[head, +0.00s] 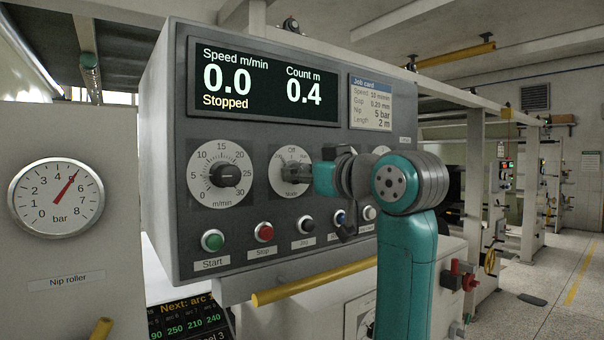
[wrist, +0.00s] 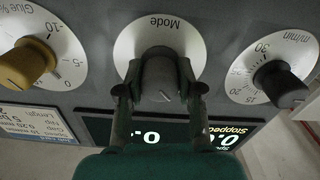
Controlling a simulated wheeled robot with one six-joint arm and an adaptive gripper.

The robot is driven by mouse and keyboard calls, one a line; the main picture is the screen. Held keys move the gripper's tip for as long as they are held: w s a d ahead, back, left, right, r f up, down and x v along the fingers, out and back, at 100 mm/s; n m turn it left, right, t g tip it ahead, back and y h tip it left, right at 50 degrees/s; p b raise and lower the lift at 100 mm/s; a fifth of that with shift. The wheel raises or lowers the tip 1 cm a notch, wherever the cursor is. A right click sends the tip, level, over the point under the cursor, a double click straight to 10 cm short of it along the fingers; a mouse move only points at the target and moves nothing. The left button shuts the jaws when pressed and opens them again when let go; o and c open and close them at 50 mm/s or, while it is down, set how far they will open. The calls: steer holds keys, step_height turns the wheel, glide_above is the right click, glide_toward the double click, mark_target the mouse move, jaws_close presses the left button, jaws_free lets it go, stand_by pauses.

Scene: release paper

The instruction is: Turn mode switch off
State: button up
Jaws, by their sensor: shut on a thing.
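The mode switch is a dark knob on a round white dial (head: 278,182), in the middle of the grey control panel. "Off" is printed at the top of the dial in the head view. My gripper (head: 300,172) is shut on the mode knob (wrist: 160,72), with one finger on each side of it in the wrist view. That view shows the panel upside down. A pale mark shows on the knob's face, but I cannot tell for sure which setting it points to. In the head view my gripper hides much of the knob and the dial's right side.
The display (head: 262,85) reads 0.0 m/min, count 0.4 m, Stopped. The speed knob (head: 226,173) is left of the mode dial; the yellow glue knob (wrist: 27,63) is on its other side. Below are a green start button (head: 212,240), a red stop button (head: 264,232) and a yellow rail (head: 310,282).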

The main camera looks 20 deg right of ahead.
steer(key=m, duration=0.4)
steer(key=shift+m, duration=2)
steer(key=o, duration=1.2)
steer(key=shift+s, duration=0.1)
steer(key=v, duration=1.1)
steer(key=shift+s+d, duration=0.1)
steer(key=shift+s, duration=0.25)
